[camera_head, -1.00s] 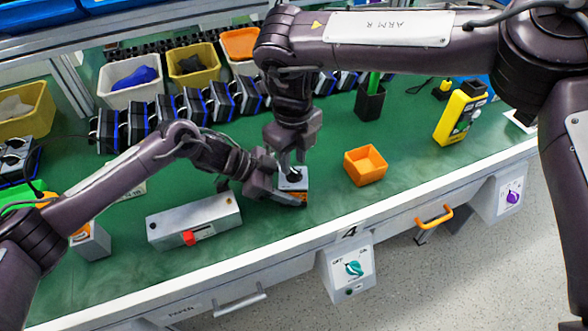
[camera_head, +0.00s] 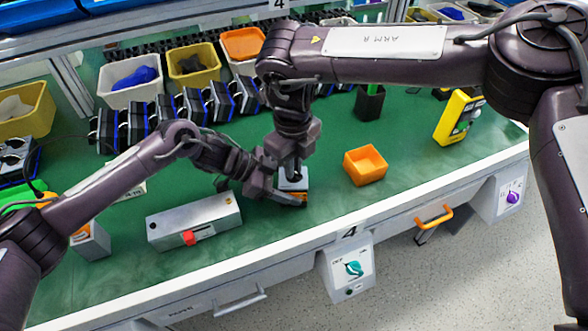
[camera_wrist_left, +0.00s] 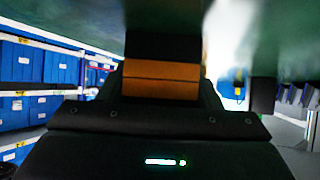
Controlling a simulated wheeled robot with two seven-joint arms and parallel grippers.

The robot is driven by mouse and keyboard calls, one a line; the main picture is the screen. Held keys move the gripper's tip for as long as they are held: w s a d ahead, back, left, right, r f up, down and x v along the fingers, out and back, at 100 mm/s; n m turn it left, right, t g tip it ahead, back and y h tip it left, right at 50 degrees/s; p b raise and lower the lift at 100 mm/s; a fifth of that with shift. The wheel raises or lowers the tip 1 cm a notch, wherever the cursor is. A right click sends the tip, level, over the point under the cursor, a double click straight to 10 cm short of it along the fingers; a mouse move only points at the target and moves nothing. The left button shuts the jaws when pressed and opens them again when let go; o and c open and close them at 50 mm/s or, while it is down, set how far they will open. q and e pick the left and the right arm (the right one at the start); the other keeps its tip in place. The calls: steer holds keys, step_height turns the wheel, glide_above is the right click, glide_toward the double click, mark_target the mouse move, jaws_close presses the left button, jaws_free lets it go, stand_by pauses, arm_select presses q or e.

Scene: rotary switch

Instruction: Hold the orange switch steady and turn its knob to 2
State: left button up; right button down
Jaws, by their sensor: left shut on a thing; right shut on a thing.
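The orange switch (camera_head: 295,193) is a small box with a light top and an orange side, standing on the green bench near its front edge. My left gripper (camera_head: 280,193) is shut on its base from the left. In the left wrist view the switch's orange body (camera_wrist_left: 161,79) shows between the fingers. My right gripper (camera_head: 292,172) points down from above and is shut on the knob on top. The gripper hides the knob, so its pointer and the number it faces cannot be read.
A grey box with a red switch (camera_head: 190,237) lies to the left. An orange open bin (camera_head: 365,165) stands to the right, and a yellow device (camera_head: 460,117) stands beyond it. Several black and blue units line the back. The green bench top between them is clear.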

steer(key=m, duration=0.4)
steer(key=shift+m, duration=0.3)
steer(key=m, duration=0.5)
steer(key=c, duration=1.5)
jaws_free()
steer(key=shift+r, duration=0.1)
steer(key=shift+r, duration=2.4)
